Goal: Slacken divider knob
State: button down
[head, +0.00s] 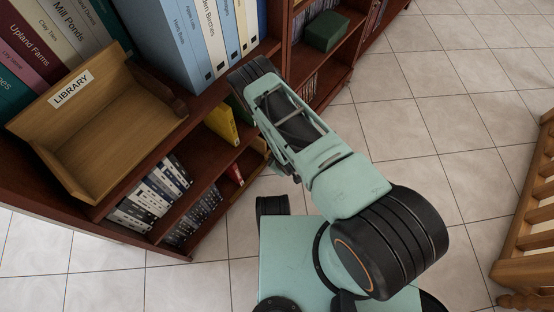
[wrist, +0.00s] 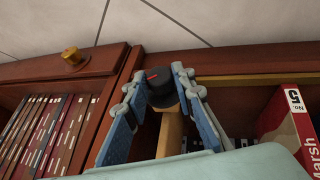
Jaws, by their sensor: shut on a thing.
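The divider knob (wrist: 160,88) is a black round knob with a red mark, seen near the middle of the wrist view. It sits at the end of a light wooden bar (wrist: 170,132). My gripper (wrist: 157,84) has its two blue-grey fingers on either side of the knob and is shut on it. In the head view my arm covers this part of the shelf, and I cannot make out the knob there.
In the wrist view, a brass knob (wrist: 72,57) is at left above several books (wrist: 45,125); a red book (wrist: 292,130) stands at right. In the head view, a wooden LIBRARY box (head: 115,125) sits on the bookcase. Tiled floor (head: 450,110) is open to the right.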

jog(key=shift+a+t, duration=0.2)
jog(key=shift+t, duration=0.1)
jog(key=c, duration=1.6)
grip_release()
jog(key=shift+d, duration=0.1)
notch_tip(320, 180, up, 10)
